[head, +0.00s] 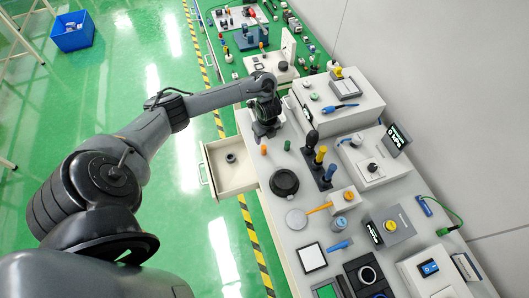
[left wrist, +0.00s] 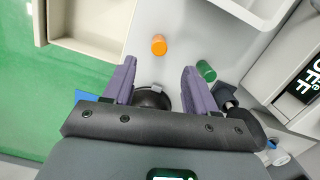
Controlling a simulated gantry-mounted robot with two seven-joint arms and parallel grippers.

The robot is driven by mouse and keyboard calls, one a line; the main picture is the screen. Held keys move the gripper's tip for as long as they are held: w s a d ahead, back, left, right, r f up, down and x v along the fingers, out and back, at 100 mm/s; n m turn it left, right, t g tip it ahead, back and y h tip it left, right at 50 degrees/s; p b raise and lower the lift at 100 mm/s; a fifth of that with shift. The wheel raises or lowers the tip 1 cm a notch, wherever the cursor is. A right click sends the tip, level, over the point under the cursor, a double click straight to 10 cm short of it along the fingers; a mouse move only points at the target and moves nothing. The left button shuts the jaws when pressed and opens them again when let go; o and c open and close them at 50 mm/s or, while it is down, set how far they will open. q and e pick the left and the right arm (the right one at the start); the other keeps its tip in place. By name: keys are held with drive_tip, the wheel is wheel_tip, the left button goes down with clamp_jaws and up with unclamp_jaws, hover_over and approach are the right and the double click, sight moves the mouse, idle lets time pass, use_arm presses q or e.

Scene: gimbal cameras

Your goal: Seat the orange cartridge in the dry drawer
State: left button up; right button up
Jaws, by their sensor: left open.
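The orange cartridge (head: 263,149) is a small cylinder on the grey bench top, close to the bench edge by the drawer. In the left wrist view the orange cartridge (left wrist: 158,44) lies ahead of the gap between my fingertips, apart from both. My left gripper (head: 266,130) is above the bench beside the cartridge, its fingers partly hidden by the wrist. The left wrist view shows its purple fingers (left wrist: 159,68) spread with no cartridge between them. The pale drawer (head: 236,182) is pulled out from the bench front. A small dark round piece (head: 230,158) sits inside it. My right gripper is not in view.
A green cylinder (head: 287,145) stands to the right of the orange cartridge. A black round dish (head: 284,182) and a dark stand with upright handles (head: 320,171) lie nearer. White instrument boxes (head: 341,104) line the bench's right side. Green floor is open left of the drawer.

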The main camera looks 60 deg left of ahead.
sight(264, 147)
use_arm(q)
wheel_tip(264, 147, down, 3)
drive_tip(key=shift+s+a+f+b, duration=0.1)
drive_tip(key=shift+a+b, duration=0.05)
drive_tip(key=shift+b, duration=0.5)
drive_tip(key=shift+a+f+b, duration=0.2)
drive_tip(key=shift+f+b, duration=0.2)
drive_tip(key=shift+f, duration=2.15)
clamp_jaws()
